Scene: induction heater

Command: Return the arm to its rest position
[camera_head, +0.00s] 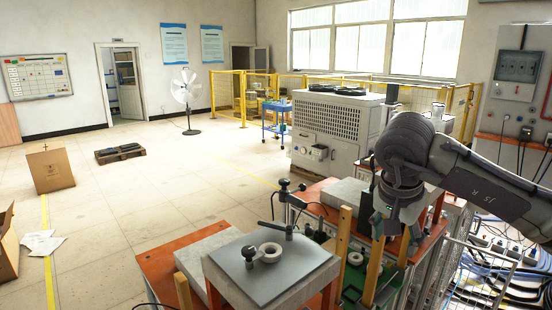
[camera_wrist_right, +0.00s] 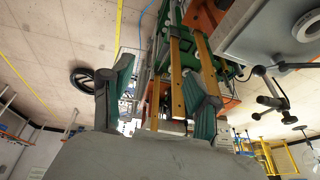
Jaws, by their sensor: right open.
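My right arm (camera_head: 460,180) comes in from the right in the head view, bent over the workstation. My right gripper (camera_head: 385,228) points down, above and beside the wooden posts at the right of the workstation. In the right wrist view the two fingers (camera_wrist_right: 158,75) are spread apart, with nothing held between them. Background shows between the fingers. The fingertips are partly hidden in the head view by the gripper body and the posts. My left gripper is not in view.
A grey plate (camera_head: 225,278) bears a pale ring (camera_head: 268,252). Wooden posts (camera_head: 343,240) stand close to the right gripper. A large grey machine (camera_head: 335,130) stands behind, and an electrical panel (camera_head: 518,75) is at the right. The floor (camera_head: 120,200) at left is mostly clear.

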